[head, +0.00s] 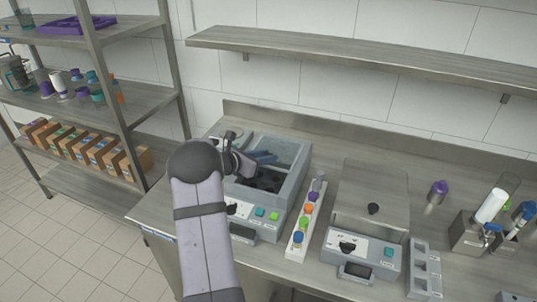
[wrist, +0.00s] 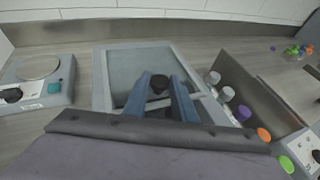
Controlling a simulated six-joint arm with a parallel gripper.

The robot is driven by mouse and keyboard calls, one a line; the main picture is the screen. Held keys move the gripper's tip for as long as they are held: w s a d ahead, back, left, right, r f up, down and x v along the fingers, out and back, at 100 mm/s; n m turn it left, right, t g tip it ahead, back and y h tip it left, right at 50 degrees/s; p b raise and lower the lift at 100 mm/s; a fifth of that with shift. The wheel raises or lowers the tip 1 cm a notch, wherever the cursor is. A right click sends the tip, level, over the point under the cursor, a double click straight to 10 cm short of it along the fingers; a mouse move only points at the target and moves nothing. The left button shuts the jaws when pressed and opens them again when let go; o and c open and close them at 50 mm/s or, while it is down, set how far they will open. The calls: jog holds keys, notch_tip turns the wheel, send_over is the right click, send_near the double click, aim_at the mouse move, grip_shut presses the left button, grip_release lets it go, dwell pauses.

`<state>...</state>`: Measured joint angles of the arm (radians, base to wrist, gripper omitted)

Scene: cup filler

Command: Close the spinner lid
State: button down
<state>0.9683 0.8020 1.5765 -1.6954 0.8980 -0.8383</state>
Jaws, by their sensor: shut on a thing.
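The spinner (head: 284,190) is a grey box on the steel counter with a dark cavity inside. Its lid (head: 286,152) is a grey frame with a clear pane. The lid looks tilted up at the back, with the cavity showing in front of it; the exact angle is hard to tell. In the wrist view the lid (wrist: 139,64) fills the middle, with a black knob (wrist: 158,82) on it. My gripper (head: 265,158) has blue fingers, and in the wrist view the gripper (wrist: 158,86) is shut on the knob. My arm hides the spinner's left side.
A white rack (head: 296,252) with colourful caps stands close to the spinner's right. Beyond it is another grey machine (head: 362,250) with a black knob. A round-plate device (wrist: 38,88) is left in the wrist view. A wall shelf (head: 340,50) hangs above.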

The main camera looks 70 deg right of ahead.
jog(key=a+b, duration=0.2)
jog(key=a, duration=0.9)
jog(key=shift+w+a, duration=0.1)
jog(key=shift+a+f, duration=0.1)
jog(key=c, duration=1.7)
grip_release()
jog(key=shift+o, duration=0.9)
jog(key=shift+a, duration=0.25)
jog(key=shift+d, duration=0.1)
jog(key=b+v, duration=0.2)
jog(key=v, duration=0.5)
jog(key=shift+a, duration=0.2)
